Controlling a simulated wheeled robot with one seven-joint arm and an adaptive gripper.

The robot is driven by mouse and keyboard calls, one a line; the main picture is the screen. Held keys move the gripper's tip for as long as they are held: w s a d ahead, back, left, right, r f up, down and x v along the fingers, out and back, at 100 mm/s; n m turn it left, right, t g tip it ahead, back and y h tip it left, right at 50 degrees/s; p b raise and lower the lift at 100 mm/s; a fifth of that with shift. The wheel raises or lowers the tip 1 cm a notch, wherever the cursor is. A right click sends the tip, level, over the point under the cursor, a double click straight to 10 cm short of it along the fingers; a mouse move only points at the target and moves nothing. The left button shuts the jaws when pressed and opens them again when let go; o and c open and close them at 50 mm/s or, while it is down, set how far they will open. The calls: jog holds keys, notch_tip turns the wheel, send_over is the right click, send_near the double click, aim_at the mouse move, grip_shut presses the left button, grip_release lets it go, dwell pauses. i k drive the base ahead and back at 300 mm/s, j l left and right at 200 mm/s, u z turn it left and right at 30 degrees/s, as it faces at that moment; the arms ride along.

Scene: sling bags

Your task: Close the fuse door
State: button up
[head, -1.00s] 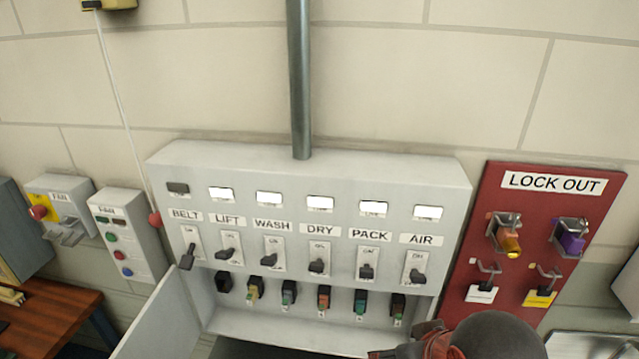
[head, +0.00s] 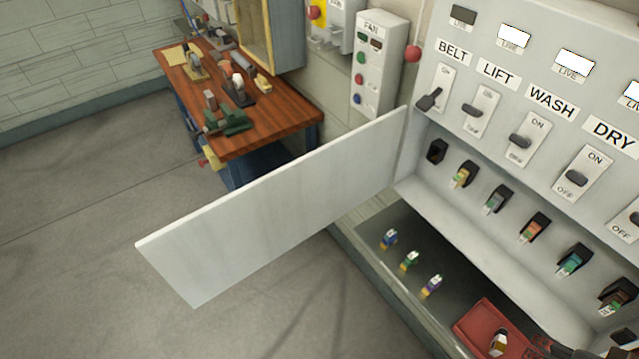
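The fuse door (head: 275,205) is a flat white panel. It stands wide open, joined at its right end to the left side of the grey fuse cabinet (head: 470,235) and reaching out to the lower left. The open fuse compartment shows a row of holders. The leftmost holder (head: 437,151), under BELT, looks dark and empty. The holders to its right carry coloured fuses, such as a yellow one (head: 463,175) and an orange one (head: 534,228). My gripper's fingers cannot be made out in the head view.
A shelf (head: 375,232) below the compartment holds several small loose fuses (head: 410,261) and a red tray (head: 480,325) with one fuse in it. A wooden workbench (head: 270,125) with tools and a FAN button box (head: 378,65) stand behind the door. The floor at left is clear.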

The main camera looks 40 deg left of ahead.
aim_at(204, 254)
jog(key=k+j+z, duration=0.1)
jog(key=j, duration=0.45)
jog(key=k+j, duration=0.3)
jog(key=j, duration=0.2)
jog(key=k+j+z, duration=0.15)
jog(key=j, duration=0.4)
jog(key=k+j+z, duration=0.1)
jog(key=k+j, duration=0.25)
jog(key=j, duration=0.15)
jog(key=k+j, duration=0.25)
jog(key=j, duration=0.2)
jog(key=k+j+z, duration=0.15)
jog(key=j, duration=0.35)
jog(key=k+j+z, duration=0.1)
jog(key=k+j, duration=0.3)
